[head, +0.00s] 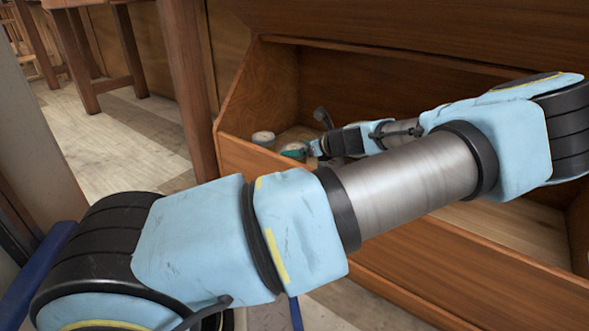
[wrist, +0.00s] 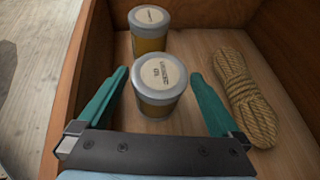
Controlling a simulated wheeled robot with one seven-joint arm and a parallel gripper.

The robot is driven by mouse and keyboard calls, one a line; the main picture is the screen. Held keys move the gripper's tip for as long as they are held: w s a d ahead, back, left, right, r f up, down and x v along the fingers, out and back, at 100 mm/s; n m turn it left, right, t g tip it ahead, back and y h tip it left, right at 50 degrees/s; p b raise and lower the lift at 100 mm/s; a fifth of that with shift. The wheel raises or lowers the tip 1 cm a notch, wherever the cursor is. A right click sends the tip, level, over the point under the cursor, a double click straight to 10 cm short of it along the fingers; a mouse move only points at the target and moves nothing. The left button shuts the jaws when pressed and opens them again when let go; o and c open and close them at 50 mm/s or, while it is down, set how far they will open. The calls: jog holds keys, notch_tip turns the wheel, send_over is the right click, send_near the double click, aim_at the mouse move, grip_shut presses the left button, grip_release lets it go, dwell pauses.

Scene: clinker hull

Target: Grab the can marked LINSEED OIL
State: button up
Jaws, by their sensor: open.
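In the wrist view a can (wrist: 158,88) with a pale lid and amber side stands upright between my fingers. The small print on its lid looks like LINSEED OIL, though it is hard to read. A second, similar can (wrist: 150,28) stands just beyond it; its lid print is too small to read. My gripper (wrist: 158,76) is open, its teal fingers on either side of the nearer can, with a gap showing on each side. In the head view my gripper (head: 297,151) is low in the wooden bin, close to a grey-lidded can (head: 263,139).
A coiled rope (wrist: 243,97) lies just right of my right finger. The wooden bin (head: 238,154) has walls close on the left and behind the cans. Its floor is bare towards the right in the head view. A wooden stool (head: 88,62) stands outside at the left.

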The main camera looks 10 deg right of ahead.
jog(key=shift+w, duration=0.1)
grip_shut()
dwell(0.8)
